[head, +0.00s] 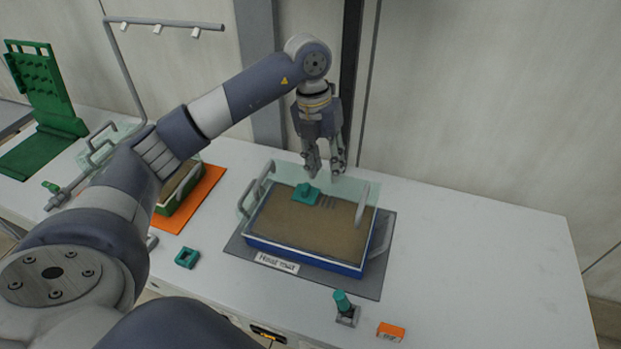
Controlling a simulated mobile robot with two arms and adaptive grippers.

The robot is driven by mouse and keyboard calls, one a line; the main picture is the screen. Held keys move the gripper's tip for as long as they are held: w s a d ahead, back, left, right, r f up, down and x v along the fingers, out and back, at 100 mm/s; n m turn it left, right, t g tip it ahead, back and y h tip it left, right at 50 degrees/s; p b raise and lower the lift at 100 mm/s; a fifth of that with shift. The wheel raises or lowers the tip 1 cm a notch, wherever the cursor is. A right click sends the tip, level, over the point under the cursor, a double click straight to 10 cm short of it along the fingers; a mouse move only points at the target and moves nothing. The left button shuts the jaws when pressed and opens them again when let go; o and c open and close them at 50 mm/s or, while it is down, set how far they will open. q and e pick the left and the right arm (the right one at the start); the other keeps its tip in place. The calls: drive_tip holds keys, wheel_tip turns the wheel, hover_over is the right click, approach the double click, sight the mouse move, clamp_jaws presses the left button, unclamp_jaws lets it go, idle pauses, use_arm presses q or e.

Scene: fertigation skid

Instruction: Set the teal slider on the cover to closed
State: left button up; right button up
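The teal slider (305,194) sits on the clear cover (345,187) of a blue tray (306,257) filled with brown material. It is at the left end of a row of dark slots (327,202) in the cover. My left gripper (325,172) points down above the back edge of the cover, a little behind and to the right of the slider. Its fingers are apart with nothing between them. Whether a fingertip touches the cover cannot be told. My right gripper is not in view.
The tray stands on a grey mat (374,284) with a label (276,263). In front are a teal-topped post (342,304), an orange block (391,331) and a teal square piece (187,258). Another tray on an orange mat (205,192) is partly behind my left arm. The table's right side is clear.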

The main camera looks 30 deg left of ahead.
use_arm(q)
drive_tip(key=r+n+y, duration=0.1)
drive_tip(key=r+y, duration=0.1)
hover_over(305, 186)
wheel_tip(305, 186, down, 10)
drive_tip(key=p, duration=0.3)
drive_tip(key=shift+r, duration=0.1)
drive_tip(key=shift+f, duration=0.7)
clamp_jaws()
